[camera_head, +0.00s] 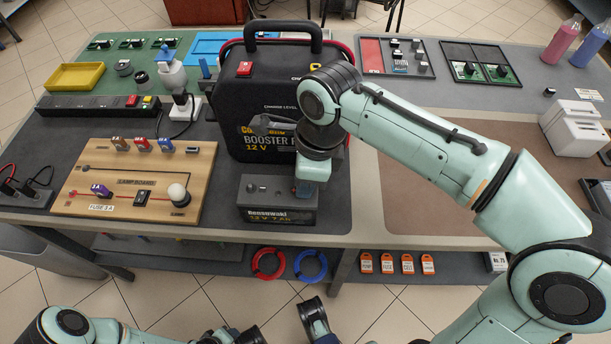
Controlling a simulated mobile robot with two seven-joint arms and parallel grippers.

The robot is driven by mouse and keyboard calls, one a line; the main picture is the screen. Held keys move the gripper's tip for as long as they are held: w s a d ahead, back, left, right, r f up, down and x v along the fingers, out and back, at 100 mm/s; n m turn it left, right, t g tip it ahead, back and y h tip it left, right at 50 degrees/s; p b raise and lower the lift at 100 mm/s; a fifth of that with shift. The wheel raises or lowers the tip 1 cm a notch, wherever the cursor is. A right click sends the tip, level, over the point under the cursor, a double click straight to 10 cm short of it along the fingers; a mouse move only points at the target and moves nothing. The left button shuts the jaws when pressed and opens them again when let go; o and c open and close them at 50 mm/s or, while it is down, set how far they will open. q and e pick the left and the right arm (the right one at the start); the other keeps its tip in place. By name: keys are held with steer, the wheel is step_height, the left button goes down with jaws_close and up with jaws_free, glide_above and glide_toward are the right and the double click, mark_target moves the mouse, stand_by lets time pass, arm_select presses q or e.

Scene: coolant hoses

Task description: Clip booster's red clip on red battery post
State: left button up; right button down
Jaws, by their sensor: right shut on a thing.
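The booster (280,115) is a large black case marked BOOSTER and 12 V, standing upright behind the battery. A red cable (346,48) runs along its upper right side. The small dark grey battery (285,216) stands at the bench's front edge. My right gripper (306,190) points down over the battery's right part. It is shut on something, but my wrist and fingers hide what. The post under it is hidden, and no red clip can be made out. My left gripper (280,329) is low at the bottom edge, in front of the bench, partly cut off.
A wooden lamp board (130,207) lies left of the battery. A power strip (95,105) and a yellow tray (75,76) are behind it. The brown mat (420,215) on the right is largely bare under my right arm. Red and blue hose rings (310,252) are below the bench top.

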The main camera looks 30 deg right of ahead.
arm_select(q)
steer(key=shift+r, duration=0.2)
arm_select(e)
steer(key=shift+f, duration=0.1)
steer(key=c, duration=0.6)
jaws_free()
step_height(320, 180, up, 3)
steer(key=p, duration=0.3)
steer(key=shift+s+d, duration=0.1)
steer(key=shift+d, duration=0.05)
steer(key=r+p, duration=0.6)
steer(key=shift+s+d, duration=0.1)
steer(key=shift+d, duration=0.15)
arm_select(q)
steer(key=s+d+r+g+h, duration=0.1)
steer(key=s+d+r+g, duration=0.2)
steer(key=s+r, duration=0.5)
steer(key=shift+s+r+m, duration=0.2)
steer(key=shift+m, duration=0.1)
